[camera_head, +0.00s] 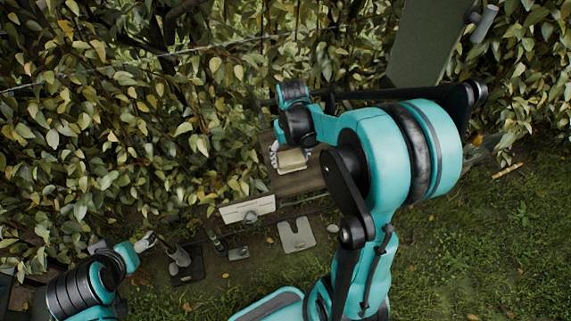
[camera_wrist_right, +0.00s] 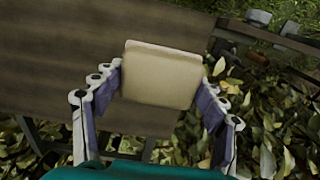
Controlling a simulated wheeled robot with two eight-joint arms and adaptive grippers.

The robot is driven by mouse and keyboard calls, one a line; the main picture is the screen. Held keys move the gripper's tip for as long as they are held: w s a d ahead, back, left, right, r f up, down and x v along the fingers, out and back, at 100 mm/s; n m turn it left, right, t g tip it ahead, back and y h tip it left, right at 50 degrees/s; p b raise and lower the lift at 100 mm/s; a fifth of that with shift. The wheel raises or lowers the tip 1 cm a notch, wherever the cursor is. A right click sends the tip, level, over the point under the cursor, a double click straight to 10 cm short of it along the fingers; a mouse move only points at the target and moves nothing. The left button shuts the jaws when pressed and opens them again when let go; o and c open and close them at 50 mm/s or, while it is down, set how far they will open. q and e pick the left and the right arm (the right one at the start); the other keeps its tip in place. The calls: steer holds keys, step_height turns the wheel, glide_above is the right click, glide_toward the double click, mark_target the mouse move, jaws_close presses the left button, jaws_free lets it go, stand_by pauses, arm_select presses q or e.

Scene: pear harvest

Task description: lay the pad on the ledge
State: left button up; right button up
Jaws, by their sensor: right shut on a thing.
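The pad (camera_wrist_right: 158,78) is a cream, rounded-corner block, and it also shows in the head view (camera_head: 292,161). My right gripper (camera_wrist_right: 161,84) is shut on it, with one finger at each side edge. In the head view the right gripper (camera_head: 290,150) is partly hidden by its own wrist. The ledge (camera_wrist_right: 55,60) is a brown wooden board under the pad; its front part shows in the head view (camera_head: 300,184). I cannot tell whether the pad touches the board. My left gripper (camera_head: 147,243) is low at the left, small and partly hidden, far from the pad.
A leafy hedge (camera_head: 110,130) stands behind and left of the ledge. A white sign (camera_head: 247,209) is in front of it, and a pale notched plate (camera_head: 296,235) lies on the ground. A grey-green panel (camera_head: 425,45) rises at the upper right. Grass is open at the right.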

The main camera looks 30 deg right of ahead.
mark_target(286, 164)
steer(key=shift+w+a+f, duration=0.25)
steer(key=shift+w+f, duration=0.25)
steer(key=shift+w, duration=0.25)
step_height(286, 164, down, 4)
steer(key=shift+f+b, duration=0.1)
steer(key=shift+b, duration=0.2)
steer(key=o, duration=0.7)
steer(key=shift+f, duration=0.1)
steer(key=o, duration=0.4)
